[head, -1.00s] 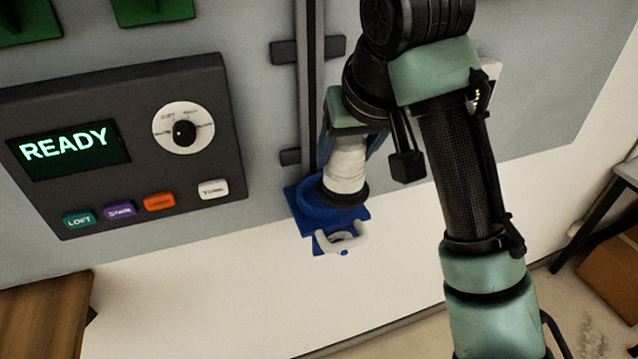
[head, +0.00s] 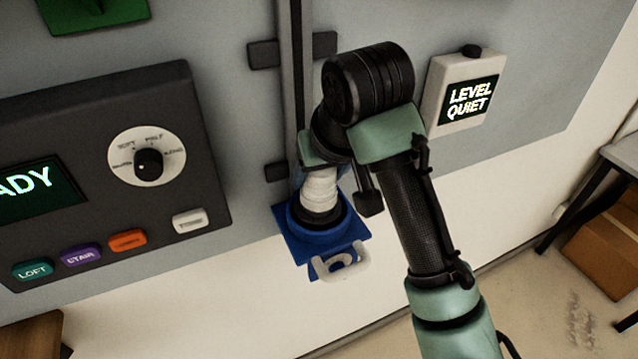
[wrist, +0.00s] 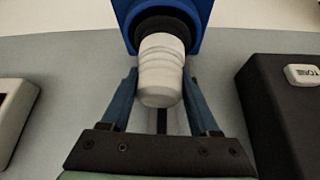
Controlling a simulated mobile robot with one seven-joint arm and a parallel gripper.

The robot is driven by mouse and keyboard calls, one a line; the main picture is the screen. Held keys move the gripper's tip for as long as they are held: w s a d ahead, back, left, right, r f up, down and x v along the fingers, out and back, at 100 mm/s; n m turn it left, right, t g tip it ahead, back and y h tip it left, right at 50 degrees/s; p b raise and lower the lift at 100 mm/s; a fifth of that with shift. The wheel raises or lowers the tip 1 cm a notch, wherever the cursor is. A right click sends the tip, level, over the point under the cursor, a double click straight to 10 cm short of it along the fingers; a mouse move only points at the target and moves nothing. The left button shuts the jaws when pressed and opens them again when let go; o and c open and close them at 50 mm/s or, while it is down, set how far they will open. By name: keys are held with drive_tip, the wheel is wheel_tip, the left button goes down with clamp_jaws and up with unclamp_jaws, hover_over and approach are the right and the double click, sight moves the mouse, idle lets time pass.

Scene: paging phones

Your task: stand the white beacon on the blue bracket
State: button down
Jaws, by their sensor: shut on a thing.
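The white beacon (head: 320,188) is a ribbed white cylinder with a dark base. It stands about upright in the head view, its dark base at the round seat of the blue bracket (head: 295,238). Whether the base is fully seated cannot be told. My gripper (wrist: 160,88) has its blue fingers on both sides of the beacon (wrist: 162,70), shut on it. In the wrist view the dark base lies against the blue bracket (wrist: 200,12). My arm hides part of the beacon's top in the head view.
A dark panel (head: 95,130) with a dial and coloured buttons is at left. A white box (head: 465,90) reading "LEVEL QUIET" is at right. A vertical rail (head: 291,80) runs above the bracket. A white hook-like piece (head: 343,265) sits at the bracket's front.

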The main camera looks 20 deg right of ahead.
drive_tip(key=shift+f, duration=1.2)
drive_tip(key=shift+c, duration=0.4)
unclamp_jaws()
drive_tip(key=shift+f, duration=0.1)
drive_tip(key=p+v, duration=0.2)
drive_tip(key=v, duration=1)
